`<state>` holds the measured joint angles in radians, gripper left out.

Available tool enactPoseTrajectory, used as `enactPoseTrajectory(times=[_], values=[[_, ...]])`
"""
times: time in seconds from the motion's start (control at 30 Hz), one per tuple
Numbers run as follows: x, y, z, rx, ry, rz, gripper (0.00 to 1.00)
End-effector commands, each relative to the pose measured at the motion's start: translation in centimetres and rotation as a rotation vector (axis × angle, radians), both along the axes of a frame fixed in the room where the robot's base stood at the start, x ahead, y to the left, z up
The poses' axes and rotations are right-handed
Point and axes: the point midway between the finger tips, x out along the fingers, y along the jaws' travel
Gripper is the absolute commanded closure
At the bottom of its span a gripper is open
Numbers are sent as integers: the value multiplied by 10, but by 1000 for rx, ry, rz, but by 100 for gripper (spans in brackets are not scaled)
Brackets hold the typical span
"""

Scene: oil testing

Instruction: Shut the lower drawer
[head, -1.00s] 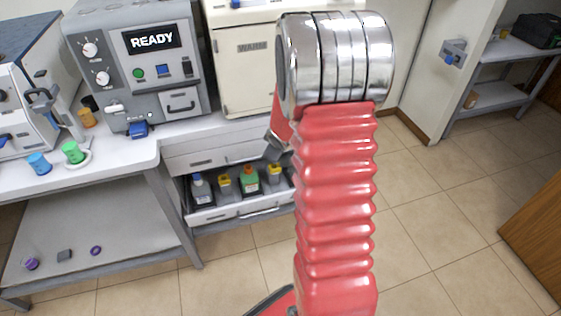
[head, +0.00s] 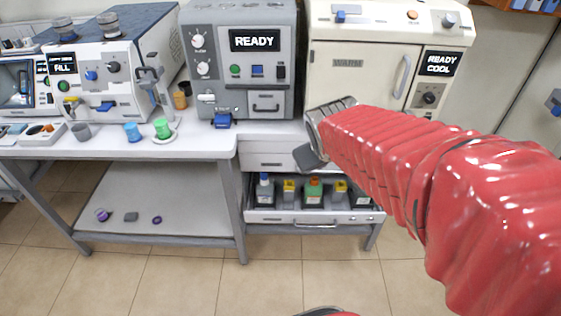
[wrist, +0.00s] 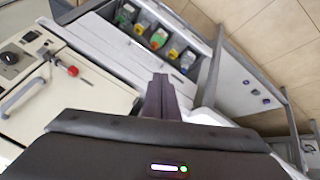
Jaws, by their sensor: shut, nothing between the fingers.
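My gripper (head: 305,158) is above the drawer's back part, in front of the closed upper drawers, and looks apart from the lower drawer. In the wrist view its fingers (wrist: 160,82) are together and empty. My red arm hides part of the drawer's right side.
A grey machine (head: 245,60) and a cream warming cabinet (head: 365,70) stand on the bench above. A table leg (head: 236,205) stands just left of the drawer. The tiled floor (head: 290,275) in front of the drawer is clear.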

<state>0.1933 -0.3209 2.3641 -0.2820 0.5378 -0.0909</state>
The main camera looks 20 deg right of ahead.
Motion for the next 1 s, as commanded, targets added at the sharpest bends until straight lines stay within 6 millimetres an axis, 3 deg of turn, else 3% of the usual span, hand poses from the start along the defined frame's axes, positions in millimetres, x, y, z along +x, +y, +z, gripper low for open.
enactPoseTrajectory(times=[0.4,0.6,1.0], values=[[-88,83,28,199,7,-29,100],[-122,110,31,275,24,-24,100],[-131,117,30,297,34,-24,100]])
